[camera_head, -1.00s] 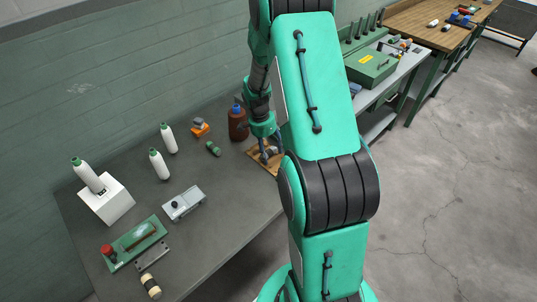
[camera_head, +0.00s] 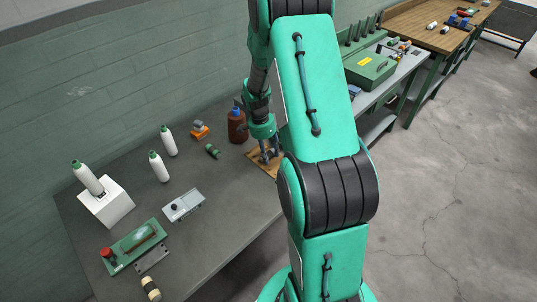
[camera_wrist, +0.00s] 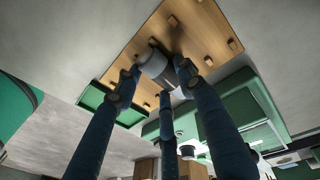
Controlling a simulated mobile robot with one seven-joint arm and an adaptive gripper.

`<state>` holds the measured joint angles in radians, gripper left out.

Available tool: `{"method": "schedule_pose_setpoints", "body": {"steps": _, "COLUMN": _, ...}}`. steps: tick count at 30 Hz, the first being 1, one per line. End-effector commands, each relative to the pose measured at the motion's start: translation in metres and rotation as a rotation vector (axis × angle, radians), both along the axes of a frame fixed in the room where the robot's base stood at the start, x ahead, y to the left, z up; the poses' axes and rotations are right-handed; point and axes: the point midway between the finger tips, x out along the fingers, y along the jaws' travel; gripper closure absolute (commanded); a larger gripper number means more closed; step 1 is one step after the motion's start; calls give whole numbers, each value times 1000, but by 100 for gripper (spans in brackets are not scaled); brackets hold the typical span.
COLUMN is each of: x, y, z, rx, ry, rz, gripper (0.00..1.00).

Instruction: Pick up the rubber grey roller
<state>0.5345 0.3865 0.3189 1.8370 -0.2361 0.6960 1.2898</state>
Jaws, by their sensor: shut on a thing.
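The grey roller (camera_wrist: 153,64), light grey at one end with a dark middle, sits between the blue fingers of my gripper (camera_wrist: 158,82) in the wrist view. The fingers are shut on it. The roller is over or on a wooden board (camera_wrist: 205,28) with small wooden pegs; I cannot tell whether it touches the board. In the head view my gripper (camera_head: 268,153) is low over the same wooden board (camera_head: 264,170) at the right end of the grey bench. The roller is mostly hidden there by the fingers and my arm.
A brown bottle (camera_head: 237,127) stands just left of my gripper. A green roller (camera_head: 212,151) and an orange item (camera_head: 199,130) lie further left. White bottles (camera_head: 160,166), a grey box (camera_head: 184,203) and a green device (camera_head: 134,246) occupy the bench's left part.

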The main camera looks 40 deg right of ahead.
Motion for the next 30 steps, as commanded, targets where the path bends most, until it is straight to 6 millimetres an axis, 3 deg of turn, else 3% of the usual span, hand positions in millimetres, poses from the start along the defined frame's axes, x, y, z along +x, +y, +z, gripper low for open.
{"method": "schedule_pose_setpoints", "body": {"steps": 2, "x": 2, "y": -1, "z": 8, "rx": -2, "ry": -5, "rz": 0, "gripper": 96}}
{"method": "schedule_pose_setpoints", "body": {"steps": 9, "x": 2, "y": -1, "z": 42, "rx": -3, "ry": -5, "rz": 1, "gripper": 97}}
{"method": "schedule_pose_setpoints", "body": {"steps": 30, "x": -102, "y": 67, "z": 50, "rx": -1, "ry": -1, "rz": 1, "gripper": 97}}
